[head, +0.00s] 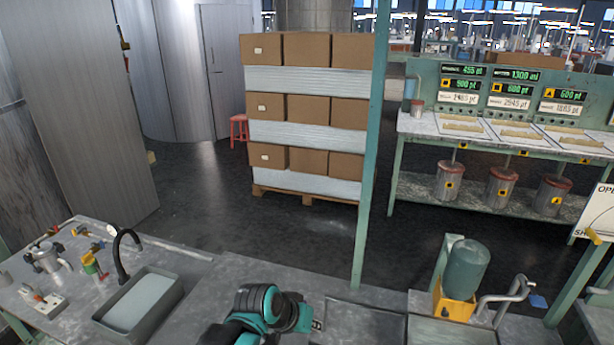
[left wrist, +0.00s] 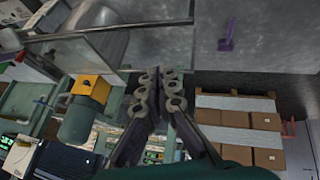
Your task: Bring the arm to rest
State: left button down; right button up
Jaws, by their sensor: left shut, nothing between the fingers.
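My left arm shows in teal and black at the bottom middle of the head view, above the grey worktop (head: 215,285). Its gripper (left wrist: 160,88) is clear in the left wrist view, with grey ringed fingers drawn together and nothing between them. In the head view the fingers cannot be made out apart from the arm's links. My right arm and gripper are in neither view.
A sink (head: 140,300) with a black tap (head: 122,245) and small fittings (head: 48,258) lie left. A green tank (head: 465,268) on a yellow block stands right. A green post (head: 372,150) rises behind the worktop, before stacked boxes (head: 307,110).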

pick_arm(q)
jog(key=s+a+n+t+y, duration=0.1)
jog(key=s+a+y, duration=0.1)
jog(key=s+a, duration=0.4)
jog(key=s+a+n+t+y, duration=0.1)
jog(key=s+a, duration=0.5)
jog(key=a, duration=0.7)
jog(key=shift+s+a+r+n+y, duration=0.25)
jog(key=shift+n+y, duration=0.25)
jog(key=shift+y, duration=0.4)
jog(key=shift+f, duration=0.1)
